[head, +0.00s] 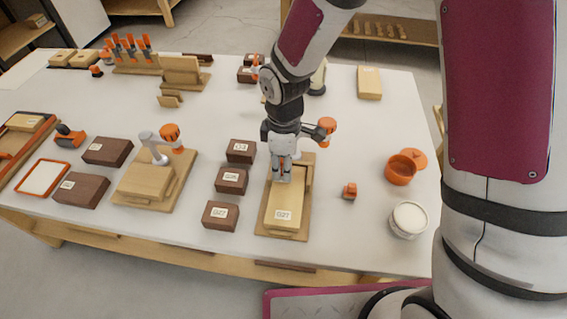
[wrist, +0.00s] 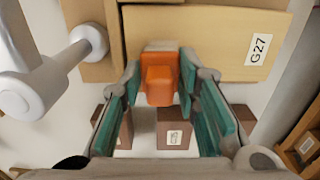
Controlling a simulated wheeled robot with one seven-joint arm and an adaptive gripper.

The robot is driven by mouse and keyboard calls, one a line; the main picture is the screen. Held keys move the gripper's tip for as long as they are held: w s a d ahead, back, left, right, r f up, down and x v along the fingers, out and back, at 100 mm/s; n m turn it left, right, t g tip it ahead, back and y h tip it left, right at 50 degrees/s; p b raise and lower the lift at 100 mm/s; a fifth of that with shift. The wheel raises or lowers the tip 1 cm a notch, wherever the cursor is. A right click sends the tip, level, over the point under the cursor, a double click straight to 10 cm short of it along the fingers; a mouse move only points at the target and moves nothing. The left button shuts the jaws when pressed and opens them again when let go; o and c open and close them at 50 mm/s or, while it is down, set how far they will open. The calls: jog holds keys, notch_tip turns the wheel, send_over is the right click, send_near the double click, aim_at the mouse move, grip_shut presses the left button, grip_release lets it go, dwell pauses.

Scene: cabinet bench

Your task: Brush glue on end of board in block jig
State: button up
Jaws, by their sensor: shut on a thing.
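My gripper (head: 281,175) points down over the far part of the board. In the wrist view its teal fingers (wrist: 160,95) are shut on an orange brush (wrist: 160,78). The brush's pale end lies close to the board's edge; I cannot tell whether it touches. The jig's clamp has an orange knob (head: 327,125) behind my gripper, and a grey-white clamp part (wrist: 60,70) shows in the wrist view.
An orange pot (head: 401,169) with its lid (head: 416,158) and a white-filled jar (head: 409,219) stand to the right. A small orange piece (head: 349,191) lies beside the jig. Dark brown blocks (head: 232,180) and another jig (head: 150,185) stand to the left.

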jog(key=shift+s+d+r+p, duration=0.1)
jog(key=shift+s+d+p, duration=0.15)
jog(key=shift+d, duration=0.6)
jog(key=shift+s+d+p, duration=0.15)
jog(key=shift+d+p, duration=0.1)
jog(key=shift+d, duration=0.55)
jog(key=shift+r, duration=0.15)
notch_tip(320, 180, up, 6)
jog(key=p, duration=0.4)
